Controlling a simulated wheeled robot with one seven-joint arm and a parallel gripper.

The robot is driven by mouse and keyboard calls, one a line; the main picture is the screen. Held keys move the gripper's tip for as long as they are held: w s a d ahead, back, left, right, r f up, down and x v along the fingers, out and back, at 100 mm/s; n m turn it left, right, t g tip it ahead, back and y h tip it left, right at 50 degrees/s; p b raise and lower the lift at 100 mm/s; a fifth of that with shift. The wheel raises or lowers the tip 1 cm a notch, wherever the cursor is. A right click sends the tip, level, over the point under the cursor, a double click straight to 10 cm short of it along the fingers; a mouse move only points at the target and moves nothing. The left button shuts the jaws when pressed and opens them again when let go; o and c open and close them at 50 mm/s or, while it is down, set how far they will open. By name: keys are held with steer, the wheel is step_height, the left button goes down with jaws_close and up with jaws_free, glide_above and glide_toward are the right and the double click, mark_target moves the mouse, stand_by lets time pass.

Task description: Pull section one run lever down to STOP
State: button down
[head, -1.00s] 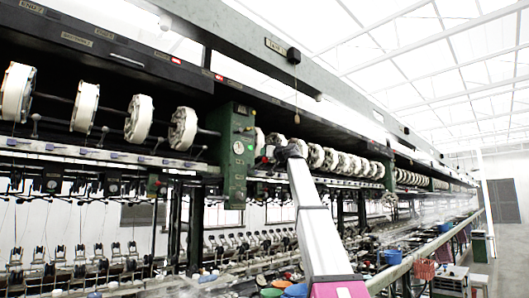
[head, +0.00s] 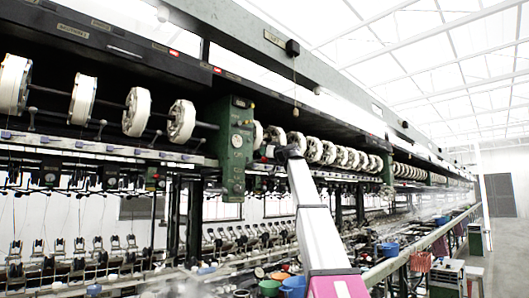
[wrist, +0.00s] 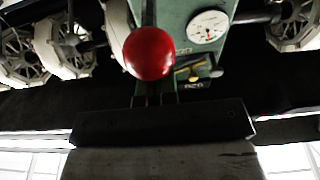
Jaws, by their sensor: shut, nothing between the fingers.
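A red ball knob (wrist: 148,53), the lever's end, fills the upper middle of the wrist view, in front of a green control box (wrist: 183,18). In the head view the green box (head: 237,150) hangs on the reeling frame, and a small red spot (head: 269,151) shows beside my arm's end. My gripper (wrist: 155,92) is shut and empty, with its slim fingers just below the knob in the wrist picture. The knob overlaps the fingertips, and I cannot tell whether they touch. The lever's shaft and any STOP mark are not readable.
A white dial (wrist: 208,26) and a small brass handle (wrist: 192,70) sit right of the knob. White reels (head: 181,122) line both sides of the box. Basins and blue tubs (head: 293,287) stand below.

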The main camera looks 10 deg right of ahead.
steer(key=shift+f, duration=1.3)
steer(key=shift+r, duration=0.8)
steer(key=v, duration=1.6)
